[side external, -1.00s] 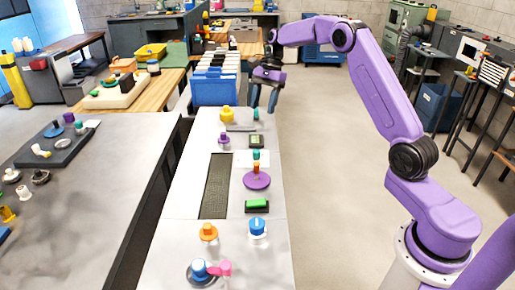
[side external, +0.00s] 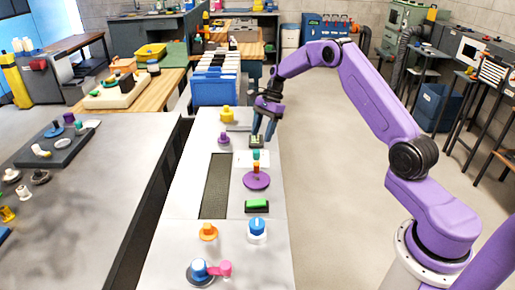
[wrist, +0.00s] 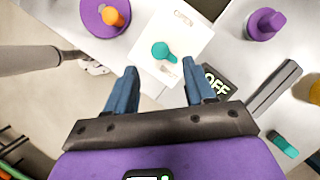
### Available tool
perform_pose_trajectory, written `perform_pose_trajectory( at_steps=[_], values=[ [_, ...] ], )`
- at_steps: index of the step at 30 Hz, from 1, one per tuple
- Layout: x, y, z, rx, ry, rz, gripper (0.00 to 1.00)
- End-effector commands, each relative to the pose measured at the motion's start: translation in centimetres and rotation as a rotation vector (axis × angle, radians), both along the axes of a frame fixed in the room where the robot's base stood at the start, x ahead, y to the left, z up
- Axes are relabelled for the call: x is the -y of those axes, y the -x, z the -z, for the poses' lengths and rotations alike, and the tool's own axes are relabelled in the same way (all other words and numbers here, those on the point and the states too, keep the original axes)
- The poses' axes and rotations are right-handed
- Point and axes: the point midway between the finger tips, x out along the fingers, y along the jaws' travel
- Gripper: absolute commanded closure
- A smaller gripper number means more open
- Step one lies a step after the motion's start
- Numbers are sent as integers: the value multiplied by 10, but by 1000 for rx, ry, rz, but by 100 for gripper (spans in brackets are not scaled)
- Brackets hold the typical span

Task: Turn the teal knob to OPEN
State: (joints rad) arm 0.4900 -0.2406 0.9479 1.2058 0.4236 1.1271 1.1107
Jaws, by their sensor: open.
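A teal knob (wrist: 160,50) stands on a white plate (wrist: 185,42) in the wrist view, just beyond the gap between my fingertips. A second teal piece (wrist: 284,146) lies at the lower right of the wrist view.
A dark box reading OFF (wrist: 217,86) is beside my right finger. A purple disc with an orange post (side external: 257,182) and a green button (side external: 257,205) stand nearer the camera. A dark grating (side external: 215,185) lies left. Yellow and purple knobs stand farther back.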

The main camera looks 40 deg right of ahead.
Motion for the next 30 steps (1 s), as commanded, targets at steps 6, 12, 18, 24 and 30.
perform_pose_trajectory(
  at_steps=[6, 12, 18, 24, 30],
  values=[
    [-14, 1, 36, -3, 0, 0, 46],
    [-22, 0, 55, 0, 1, 0, 46],
    [-25, 1, 61, -1, 1, -1, 46],
    [-25, 0, 60, 0, 1, -1, 46],
    [-25, 0, 60, 0, 1, 0, 100]
  ],
)
